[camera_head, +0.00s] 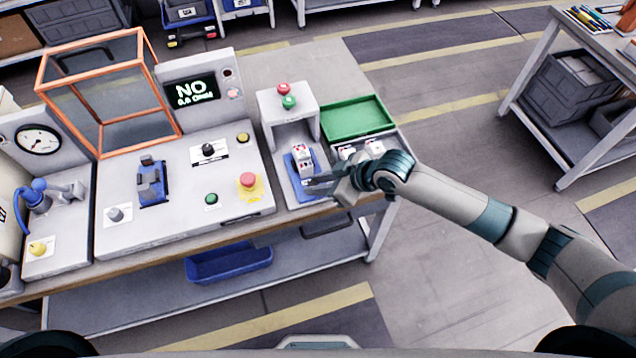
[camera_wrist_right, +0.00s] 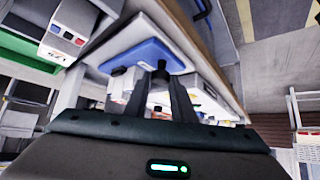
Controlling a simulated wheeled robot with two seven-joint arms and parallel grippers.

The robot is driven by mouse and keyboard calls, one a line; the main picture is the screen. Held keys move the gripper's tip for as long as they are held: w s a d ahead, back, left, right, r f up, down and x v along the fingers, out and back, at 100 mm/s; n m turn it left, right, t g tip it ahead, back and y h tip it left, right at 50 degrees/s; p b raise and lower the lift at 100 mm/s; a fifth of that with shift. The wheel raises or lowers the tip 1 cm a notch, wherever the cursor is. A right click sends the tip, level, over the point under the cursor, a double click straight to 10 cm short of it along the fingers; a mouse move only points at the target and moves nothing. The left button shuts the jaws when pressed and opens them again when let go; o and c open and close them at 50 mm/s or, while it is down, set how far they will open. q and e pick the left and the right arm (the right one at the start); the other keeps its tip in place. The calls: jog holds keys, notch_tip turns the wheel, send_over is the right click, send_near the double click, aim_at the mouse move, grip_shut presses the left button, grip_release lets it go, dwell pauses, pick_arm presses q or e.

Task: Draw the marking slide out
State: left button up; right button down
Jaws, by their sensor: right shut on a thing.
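The marking slide (camera_head: 292,173) is a blue plate at the front of a grey arch-shaped marking station (camera_head: 286,105). A small white block with red marks (camera_head: 302,155) sits on it, at the mouth of the arch. My right gripper (camera_head: 318,183) reaches in from the right, at the slide's front end. In the right wrist view, the blue slide (camera_wrist_right: 155,53) lies just beyond the fingers. The fingertips (camera_wrist_right: 146,72) are dark and close together at its edge, shut on what looks like its small dark handle; the grip itself is partly hidden. My left gripper is not in view.
A green tray (camera_head: 357,117) stands right of the station, with a grey tray of white parts (camera_head: 375,146) before it. A blue bin (camera_head: 229,262) sits below.

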jog(key=c, duration=1.5)
grip_release()
jog(key=shift+s+f, duration=0.1)
jog(key=shift+s, duration=0.15)
jog(key=shift+c, duration=0.2)
jog(key=shift+d, duration=0.1)
pick_arm(q)
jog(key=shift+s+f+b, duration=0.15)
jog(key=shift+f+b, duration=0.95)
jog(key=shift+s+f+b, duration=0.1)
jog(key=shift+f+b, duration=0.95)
jog(key=shift+b, duration=0.05)
pick_arm(e)
jog(key=v, duration=1.7)
jog(key=shift+s+d+r, duration=0.15)
jog(key=shift+s+r, duration=0.05)
jog(key=shift+f, duration=0.1)
